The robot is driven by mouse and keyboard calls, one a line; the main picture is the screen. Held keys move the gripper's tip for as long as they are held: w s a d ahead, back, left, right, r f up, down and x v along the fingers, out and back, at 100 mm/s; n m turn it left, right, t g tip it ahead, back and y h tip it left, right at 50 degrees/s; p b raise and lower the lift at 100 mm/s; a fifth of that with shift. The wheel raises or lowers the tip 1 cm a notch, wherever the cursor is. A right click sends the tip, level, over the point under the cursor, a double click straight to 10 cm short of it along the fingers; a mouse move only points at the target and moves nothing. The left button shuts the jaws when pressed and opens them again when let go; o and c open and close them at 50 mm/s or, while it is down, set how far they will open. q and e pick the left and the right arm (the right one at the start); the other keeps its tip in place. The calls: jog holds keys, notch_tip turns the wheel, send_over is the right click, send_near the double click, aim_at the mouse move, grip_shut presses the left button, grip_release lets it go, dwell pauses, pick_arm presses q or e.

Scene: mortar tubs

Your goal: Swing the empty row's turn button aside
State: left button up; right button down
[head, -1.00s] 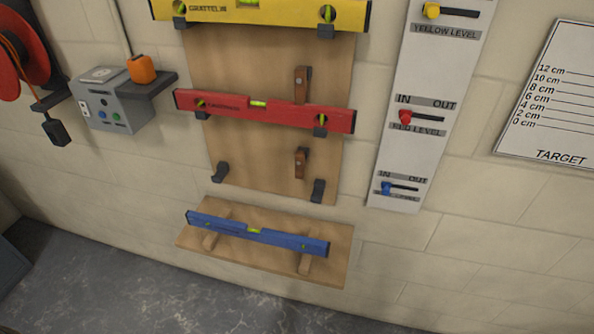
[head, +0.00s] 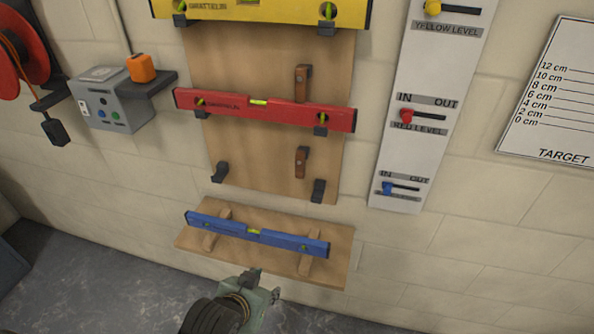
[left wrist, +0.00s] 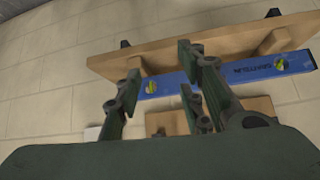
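The empty row on the wooden board (head: 260,170) has two dark brackets (head: 219,172), (head: 318,190) with no level on them. Its turn button (head: 301,162), a brown wooden piece, stands upright just left of and above the right bracket. My left gripper (head: 264,284) is at the bottom of the head view, below the blue level and well below the turn button. My right gripper is not in view.
The blue level (head: 256,234) rests on pegs on a lower wooden shelf (head: 187,240), between my left gripper and the empty row. The red level (head: 264,108) hangs above, with another turn button (head: 302,83). A slider panel (head: 408,150) is at right.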

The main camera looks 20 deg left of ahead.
pick_arm(q)
jog(key=w+r+t, duration=0.5)
jog(key=w+r, duration=0.4)
jog(key=w, duration=0.1)
jog(key=n+t, duration=0.1)
jog(key=t, duration=0.4)
send_near(299, 166)
jog(key=w, duration=0.1)
jog(key=shift+y, duration=0.4)
jog(key=w+p, duration=0.1)
jog(key=w, duration=0.6)
jog(key=shift+w+r, duration=0.1)
jog(key=shift+r, duration=0.05)
grip_shut()
